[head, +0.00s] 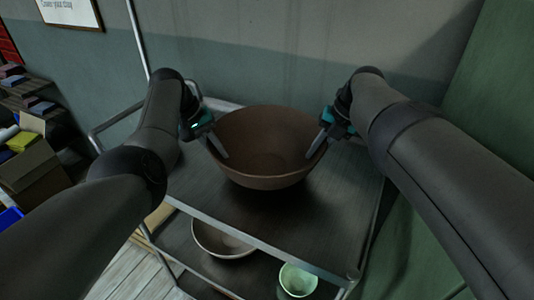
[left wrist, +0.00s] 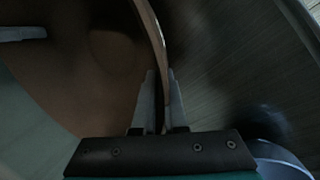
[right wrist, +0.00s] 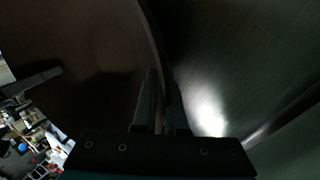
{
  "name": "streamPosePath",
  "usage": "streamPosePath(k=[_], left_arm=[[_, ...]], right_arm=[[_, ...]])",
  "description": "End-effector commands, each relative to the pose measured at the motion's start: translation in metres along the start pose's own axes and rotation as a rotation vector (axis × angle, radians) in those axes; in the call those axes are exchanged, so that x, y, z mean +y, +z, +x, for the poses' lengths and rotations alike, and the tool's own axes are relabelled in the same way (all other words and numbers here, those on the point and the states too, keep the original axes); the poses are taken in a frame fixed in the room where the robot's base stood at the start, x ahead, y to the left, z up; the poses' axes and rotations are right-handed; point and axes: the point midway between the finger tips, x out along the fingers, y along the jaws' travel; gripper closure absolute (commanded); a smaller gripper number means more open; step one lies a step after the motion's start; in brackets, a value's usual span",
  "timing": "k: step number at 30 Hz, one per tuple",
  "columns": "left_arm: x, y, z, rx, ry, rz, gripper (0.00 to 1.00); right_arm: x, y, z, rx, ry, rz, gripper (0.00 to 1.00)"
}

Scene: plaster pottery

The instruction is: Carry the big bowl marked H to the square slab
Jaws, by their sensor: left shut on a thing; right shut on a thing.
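The big brown bowl (head: 265,160) is upright at the top shelf of a metal cart, with dark shadow under it. I cannot tell whether it rests on the shelf or hangs just above it. No H mark shows on the visible surface. My left gripper (head: 218,143) is shut on the bowl's left rim; in the left wrist view its fingers (left wrist: 160,95) straddle the wall. My right gripper (head: 321,143) is shut on the right rim, and the right wrist view shows the wall between its fingers (right wrist: 160,95). I see no square slab.
The cart's top shelf (head: 335,205) is otherwise bare, with metal rails around it. A lower shelf holds a pale-rimmed bowl (head: 222,240) and a green pot (head: 298,280). A cardboard box (head: 30,165) stands at left. A wall rises behind.

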Motion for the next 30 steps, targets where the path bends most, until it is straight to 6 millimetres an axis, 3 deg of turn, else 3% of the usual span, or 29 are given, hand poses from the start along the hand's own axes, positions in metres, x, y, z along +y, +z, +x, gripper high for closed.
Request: streamPosePath(k=[11, 30], left_arm=[[0.005, -0.002, -0.011, 0.006, 0.001, 0.002, 1.0], [0.021, -0.002, -0.049, 0.006, 0.001, 0.002, 1.0]], right_arm=[[0.006, 0.001, -0.011, -0.005, 0.003, -0.003, 1.0], [0.022, 0.002, -0.05, -0.005, 0.003, -0.004, 1.0]])
